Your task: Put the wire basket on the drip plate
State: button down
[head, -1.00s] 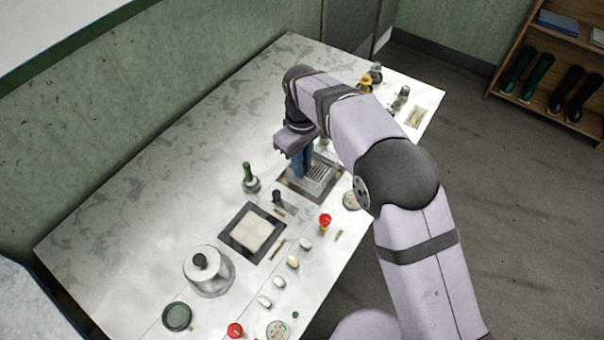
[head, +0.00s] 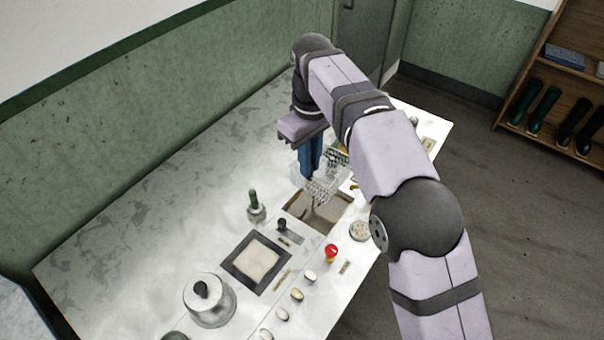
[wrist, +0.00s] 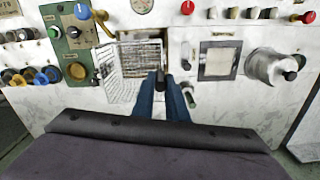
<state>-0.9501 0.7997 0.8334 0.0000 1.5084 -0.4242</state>
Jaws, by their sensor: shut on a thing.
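My gripper (head: 308,173) is shut on the wire basket (head: 323,183), a pale see-through mesh box. The basket hangs above an open rectangular basin (head: 318,211) with brownish contents. In the wrist view the gripper (wrist: 163,84) points at the bench, with the basket (wrist: 119,78) just left of the fingers and partly over the basin (wrist: 145,50). A pale square plate in a dark frame (head: 256,259) lies beside the basin and also shows in the wrist view (wrist: 217,61). I cannot tell whether this is the drip plate.
A metal pot with a black knob (head: 209,301), a green-handled item (head: 254,206), a red button (head: 331,251) and several pale oval pieces stand on the bench. A green control panel (wrist: 72,45) lies left of the basin in the wrist view. The wall side is clear.

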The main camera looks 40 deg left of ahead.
jog(key=s+a+r+n+p, duration=0.1)
jog(key=s+a+r+n, duration=0.15)
jog(key=s, duration=0.65)
jog(key=s+a+r+n+p, duration=0.2)
jog(key=s+a+r, duration=0.15)
jog(key=s, duration=0.55)
jog(key=s+d+f+m, duration=0.3)
jog(key=s+f+m, duration=0.1)
jog(key=s+f, duration=0.1)
jog(key=shift+f, duration=0.4)
jog(key=shift+s+f+m, duration=0.1)
jog(key=shift+f+m, duration=0.05)
jog(key=shift+m, duration=0.1)
